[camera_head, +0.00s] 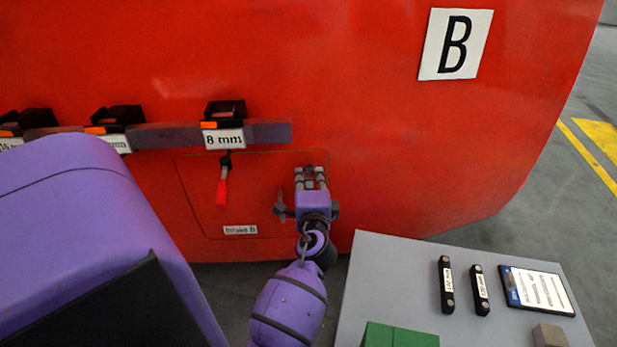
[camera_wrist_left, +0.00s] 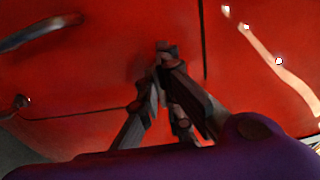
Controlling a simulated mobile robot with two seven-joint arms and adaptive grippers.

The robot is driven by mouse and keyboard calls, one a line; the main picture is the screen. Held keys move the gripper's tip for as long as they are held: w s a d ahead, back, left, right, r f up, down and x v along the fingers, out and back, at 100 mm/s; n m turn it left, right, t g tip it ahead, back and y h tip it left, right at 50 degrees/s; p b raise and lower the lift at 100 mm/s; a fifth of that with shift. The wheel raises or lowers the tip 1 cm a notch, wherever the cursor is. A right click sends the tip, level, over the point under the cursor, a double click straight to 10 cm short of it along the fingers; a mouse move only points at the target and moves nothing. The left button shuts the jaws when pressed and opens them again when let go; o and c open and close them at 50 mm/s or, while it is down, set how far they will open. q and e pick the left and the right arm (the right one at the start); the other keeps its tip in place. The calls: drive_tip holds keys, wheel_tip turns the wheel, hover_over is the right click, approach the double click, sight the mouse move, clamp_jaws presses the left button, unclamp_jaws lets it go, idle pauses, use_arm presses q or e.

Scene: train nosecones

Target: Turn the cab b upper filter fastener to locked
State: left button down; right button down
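The red cab side has an outlined intake panel (camera_head: 258,190) with a label that seems to read "Intake B" (camera_head: 240,230). My left gripper (camera_head: 310,172) is at the panel's upper right corner, fingers toward the red surface. The upper filter fastener cannot be made out clearly; the gripper may cover it. In the left wrist view the fingers (camera_wrist_left: 163,62) converge at the tips near the red surface. I cannot tell whether they are shut on anything. My right gripper is not in view.
A red-handled tool (camera_head: 221,190) hangs below the "8 mm" holder (camera_head: 224,138) on a grey rail (camera_head: 270,132). A grey table (camera_head: 395,265) stands at the lower right, with two black labelled bars (camera_head: 447,284), a tablet-like card (camera_head: 538,291) and a green block (camera_head: 400,336).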

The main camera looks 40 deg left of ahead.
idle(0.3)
use_arm(q)
drive_tip(key=c, duration=2)
unclamp_jaws()
drive_tip(key=shift+o, duration=0.3)
drive_tip(key=shift+s+d, duration=0.2)
drive_tip(key=shift+d, duration=0.05)
drive_tip(key=v, duration=0.7)
drive_tip(key=shift+a, duration=0.1)
